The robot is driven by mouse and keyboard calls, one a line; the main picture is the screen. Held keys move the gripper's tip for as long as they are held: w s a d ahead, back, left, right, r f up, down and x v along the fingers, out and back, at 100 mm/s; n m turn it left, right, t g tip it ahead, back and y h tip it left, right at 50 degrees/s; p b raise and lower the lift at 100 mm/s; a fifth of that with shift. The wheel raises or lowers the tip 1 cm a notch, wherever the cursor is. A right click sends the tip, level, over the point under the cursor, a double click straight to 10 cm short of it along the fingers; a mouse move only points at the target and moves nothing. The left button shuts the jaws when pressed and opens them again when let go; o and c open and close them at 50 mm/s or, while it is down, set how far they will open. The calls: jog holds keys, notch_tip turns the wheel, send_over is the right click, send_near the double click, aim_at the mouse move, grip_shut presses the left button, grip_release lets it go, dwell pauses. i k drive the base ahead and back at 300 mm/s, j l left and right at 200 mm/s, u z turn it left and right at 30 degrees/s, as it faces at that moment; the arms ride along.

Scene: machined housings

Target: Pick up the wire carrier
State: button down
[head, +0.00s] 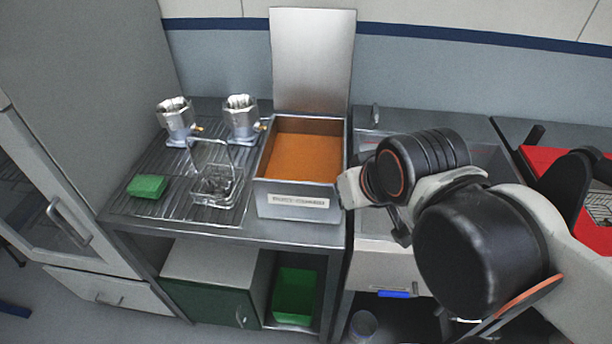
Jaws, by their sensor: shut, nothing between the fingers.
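The wire carrier (217,184) is a small basket of thin metal wire with a tall looped handle. It stands upright on the ribbed metal draining surface, left of the brown-lined box. My gripper (400,236) shows as a small dark shape under my arm on the right, over the sink area. It is shut and empty, well to the right of the carrier and apart from it. My own arm links hide most of the gripper.
Two metal moka-pot-like housings (176,121) (241,118) stand behind the carrier. A green block (147,187) lies to its left. The open box (297,206) with a raised lid (312,60) stands between carrier and arm. A red case (550,165) is far right.

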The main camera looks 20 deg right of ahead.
aim_at(236, 182)
jog(key=j+z, duration=0.3)
jog(key=j, duration=2.3)
jog(key=k, duration=0.2)
